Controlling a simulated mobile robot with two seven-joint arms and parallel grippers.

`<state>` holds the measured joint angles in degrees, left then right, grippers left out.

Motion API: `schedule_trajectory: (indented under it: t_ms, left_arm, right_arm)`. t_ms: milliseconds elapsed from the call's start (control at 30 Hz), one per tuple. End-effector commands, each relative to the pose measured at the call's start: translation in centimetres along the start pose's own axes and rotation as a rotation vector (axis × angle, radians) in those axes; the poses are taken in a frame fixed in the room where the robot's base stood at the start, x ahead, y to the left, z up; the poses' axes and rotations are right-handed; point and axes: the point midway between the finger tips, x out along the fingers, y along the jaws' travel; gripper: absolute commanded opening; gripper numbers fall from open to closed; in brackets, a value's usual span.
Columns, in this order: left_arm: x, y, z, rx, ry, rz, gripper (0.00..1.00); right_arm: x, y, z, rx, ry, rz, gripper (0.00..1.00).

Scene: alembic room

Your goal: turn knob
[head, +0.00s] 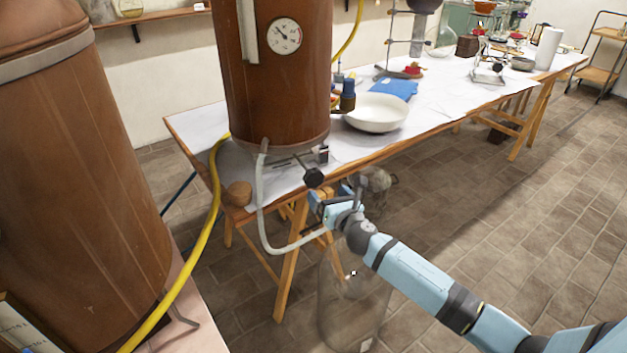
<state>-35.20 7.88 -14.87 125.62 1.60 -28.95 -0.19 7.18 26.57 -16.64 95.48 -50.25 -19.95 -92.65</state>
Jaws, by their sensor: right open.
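A dark knob (314,177) sticks out at the foot of the brown cylindrical vessel (275,95), over the front edge of the table. It has a lobed shape. My right gripper (318,197) is just below the knob and slightly to its right, with its blue fingers pointing up and left towards it. It is open with nothing seen between its fingers. I cannot tell whether the fingers touch the knob. My left gripper is not in view.
A pale hose (265,225) hangs from the vessel and loops behind my right gripper. A large glass jar (350,310) stands below. A white bowl (376,112) sits on the table (350,150). A large brown vessel (80,180) and a yellow hose (207,225) are at left. Floor at right is clear.

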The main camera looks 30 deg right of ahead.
Motion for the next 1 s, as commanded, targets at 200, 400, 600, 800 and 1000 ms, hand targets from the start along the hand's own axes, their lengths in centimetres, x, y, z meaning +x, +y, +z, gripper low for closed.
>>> schedule_trajectory:
  t_ms: [200, 400, 600, 800, 1000]
  left_arm:
    - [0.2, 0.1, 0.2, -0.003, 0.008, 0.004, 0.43]
    - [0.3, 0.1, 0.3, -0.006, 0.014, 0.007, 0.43]
    - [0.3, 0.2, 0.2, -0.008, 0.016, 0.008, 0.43]
    - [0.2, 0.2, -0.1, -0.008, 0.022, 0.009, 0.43]
    - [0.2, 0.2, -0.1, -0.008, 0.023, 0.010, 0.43]
  right_arm:
    - [4.8, 0.1, -0.1, 0.003, -0.001, 0.000, 0.88]
    - [7.6, 0.0, -0.1, 0.003, 0.000, 0.000, 0.88]
    - [8.7, 0.1, -0.1, 0.003, 0.001, 0.001, 0.88]
    - [8.7, 0.1, -0.1, 0.004, 0.001, 0.002, 0.88]
    - [8.7, 0.1, -0.1, 0.004, 0.001, 0.001, 0.53]
